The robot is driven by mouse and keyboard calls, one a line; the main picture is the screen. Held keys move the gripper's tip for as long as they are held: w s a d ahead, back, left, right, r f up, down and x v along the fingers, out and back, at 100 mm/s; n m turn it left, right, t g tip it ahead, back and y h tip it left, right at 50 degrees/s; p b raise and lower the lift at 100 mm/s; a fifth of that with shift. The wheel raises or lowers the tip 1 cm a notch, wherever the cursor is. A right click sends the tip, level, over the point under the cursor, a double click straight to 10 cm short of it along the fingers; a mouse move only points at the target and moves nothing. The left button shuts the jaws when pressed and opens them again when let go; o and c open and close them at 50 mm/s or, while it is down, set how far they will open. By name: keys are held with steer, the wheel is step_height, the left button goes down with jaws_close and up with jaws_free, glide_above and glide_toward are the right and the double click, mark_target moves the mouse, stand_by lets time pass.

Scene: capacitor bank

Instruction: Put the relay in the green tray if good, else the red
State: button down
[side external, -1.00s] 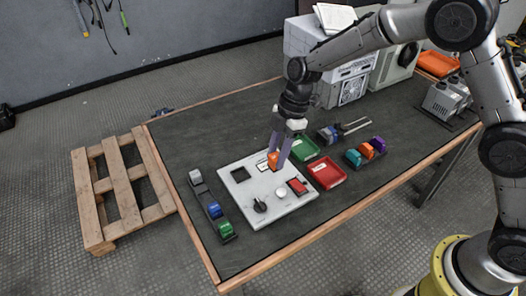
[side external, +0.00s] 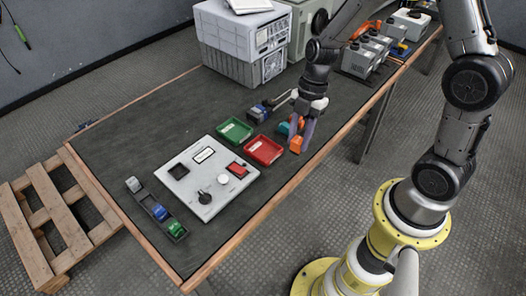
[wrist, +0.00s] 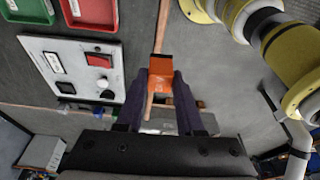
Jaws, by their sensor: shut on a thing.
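My gripper (side external: 301,138) is shut on an orange block (side external: 296,145), which I take to be the relay. It is held near the front right edge of the table, to the right of the red tray. In the wrist view the orange block (wrist: 160,72) sits between the two purple fingertips (wrist: 162,80). The green tray (side external: 235,131) and the red tray (side external: 263,151) lie side by side and look empty. In the wrist view the green tray (wrist: 28,10) and red tray (wrist: 90,12) are cut off at the top left.
A light panel (side external: 205,212) with a dark square, a red button, a white round part and a black knob lies left of the trays. A rack of coloured blocks (side external: 158,212) is beside it. A teal block (side external: 284,128) stands behind my gripper.

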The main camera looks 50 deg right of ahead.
steer(key=d, duration=0.1)
glide_above(262, 153)
steer(key=d, duration=0.1)
steer(key=shift+m, duration=0.4)
steer(key=f, duration=0.8)
steer(key=shift+s+f, duration=0.25)
steer(key=shift+f, duration=0.05)
steer(key=shift+w+d+f, duration=0.1)
steer(key=shift+w+f, duration=0.05)
steer(key=shift+f, duration=0.8)
steer(key=shift+w+f, duration=0.15)
steer(key=shift+f, duration=0.8)
steer(key=shift+f, duration=0.15)
steer(key=c, duration=0.5)
jaws_free()
steer(key=shift+c, duration=0.2)
